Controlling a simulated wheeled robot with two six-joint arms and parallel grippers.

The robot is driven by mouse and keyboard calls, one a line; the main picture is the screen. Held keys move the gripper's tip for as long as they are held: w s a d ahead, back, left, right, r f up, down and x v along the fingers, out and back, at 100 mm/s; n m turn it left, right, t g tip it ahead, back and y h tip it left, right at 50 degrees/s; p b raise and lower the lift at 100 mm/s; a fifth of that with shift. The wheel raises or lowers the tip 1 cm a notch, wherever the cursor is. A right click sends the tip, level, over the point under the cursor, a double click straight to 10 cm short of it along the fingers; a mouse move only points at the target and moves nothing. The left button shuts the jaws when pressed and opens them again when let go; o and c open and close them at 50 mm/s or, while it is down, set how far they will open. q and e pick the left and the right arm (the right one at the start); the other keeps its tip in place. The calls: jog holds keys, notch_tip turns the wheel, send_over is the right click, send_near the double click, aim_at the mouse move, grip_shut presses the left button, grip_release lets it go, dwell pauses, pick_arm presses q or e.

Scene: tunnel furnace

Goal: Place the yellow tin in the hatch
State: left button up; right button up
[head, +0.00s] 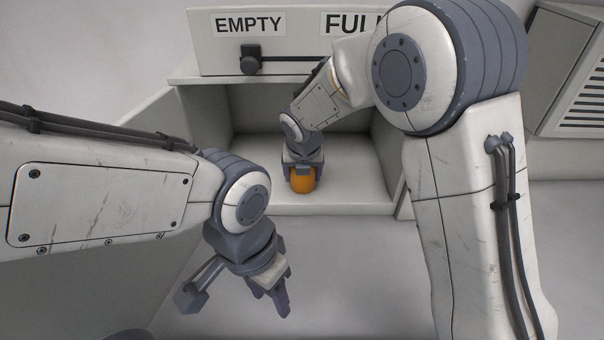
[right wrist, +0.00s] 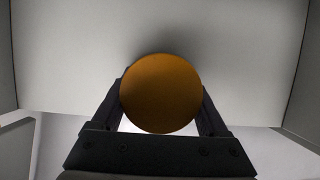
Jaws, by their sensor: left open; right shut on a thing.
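The yellow tin (head: 303,181) looks orange-yellow and is inside the hatch (head: 350,195), near the front of its floor. My right gripper (head: 302,172) reaches into the hatch from above and is shut on the tin. In the right wrist view the tin's round top (right wrist: 161,93) sits between the two dark fingers (right wrist: 160,112). I cannot tell whether the tin's base touches the hatch floor. My left gripper (head: 278,297) is open and empty, hanging in front of and below the hatch.
Above the hatch is a panel with an EMPTY label (head: 250,24), a partly hidden FULL label (head: 350,23) and a slider with a dark knob (head: 251,59). The hatch has side walls and a front edge. A vented grey box (head: 575,75) is at the upper right.

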jog(key=shift+f, duration=0.1)
jog(key=o, duration=1.6)
jog(key=v, duration=0.7)
jog(key=shift+w, duration=0.1)
jog(key=shift+s+r, duration=0.3)
jog(key=shift+r, duration=0.1)
jog(key=s+d+m+g, duration=0.1)
jog(key=s+m, duration=0.8)
jog(key=s+d+f+m+g, duration=0.1)
jog(key=s+d+m+g, duration=0.1)
jog(key=s+m, duration=0.8)
jog(key=s+d+m+g+y, duration=0.1)
jog(key=s+m, duration=0.8)
jog(key=s, duration=0.1)
jog(key=shift+s+d+f+m+g, duration=0.15)
jog(key=shift+m+g, duration=0.15)
jog(key=shift+m, duration=0.1)
